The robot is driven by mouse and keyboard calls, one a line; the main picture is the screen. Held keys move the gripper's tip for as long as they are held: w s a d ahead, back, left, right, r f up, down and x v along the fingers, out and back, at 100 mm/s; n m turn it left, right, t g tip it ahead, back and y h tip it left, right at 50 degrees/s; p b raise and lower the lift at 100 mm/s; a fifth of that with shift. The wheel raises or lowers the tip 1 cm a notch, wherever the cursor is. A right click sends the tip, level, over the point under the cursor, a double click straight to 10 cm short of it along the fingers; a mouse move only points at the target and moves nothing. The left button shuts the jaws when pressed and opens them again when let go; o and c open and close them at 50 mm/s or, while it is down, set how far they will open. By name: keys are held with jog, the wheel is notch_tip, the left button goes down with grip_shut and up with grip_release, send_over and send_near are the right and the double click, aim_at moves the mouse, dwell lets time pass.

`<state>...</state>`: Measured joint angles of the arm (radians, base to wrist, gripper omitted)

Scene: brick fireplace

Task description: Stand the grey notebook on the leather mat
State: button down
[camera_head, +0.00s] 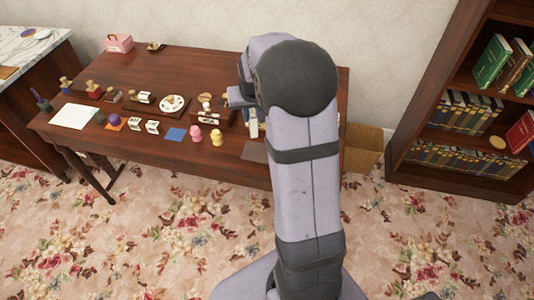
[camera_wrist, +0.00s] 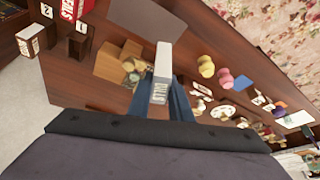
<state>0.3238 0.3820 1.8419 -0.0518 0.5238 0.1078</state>
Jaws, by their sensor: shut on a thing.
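The grey notebook (camera_wrist: 163,62) is a slim pale block with a dark-marked end in the wrist view. My gripper (camera_wrist: 165,98) is shut on it, with a dark blue finger on each side. The leather mat (camera_wrist: 143,16) is a flat grey-brown sheet at the top of the wrist view. The notebook's far end appears close to the mat's edge there; I cannot tell the height between them. In the head view the mat (camera_head: 255,151) shows partly at the table's front edge, left of my arm. My arm hides most of the gripper and notebook there.
A wooden box (camera_wrist: 113,65) with small items stands beside the gripper. A red book (camera_wrist: 73,8) and number blocks stand near the mat. Pink (camera_head: 196,133) and yellow (camera_head: 217,137) pawns and a blue sheet (camera_head: 175,135) lie left of the mat. The table's back (camera_head: 200,65) is clearer.

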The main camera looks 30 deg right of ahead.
jog(key=shift+f+p, duration=0.7)
jog(key=shift+f, duration=4.35)
jog(key=shift+f, duration=0.2)
jog(key=c, duration=1.6)
grip_release()
jog(key=shift+r, duration=0.1)
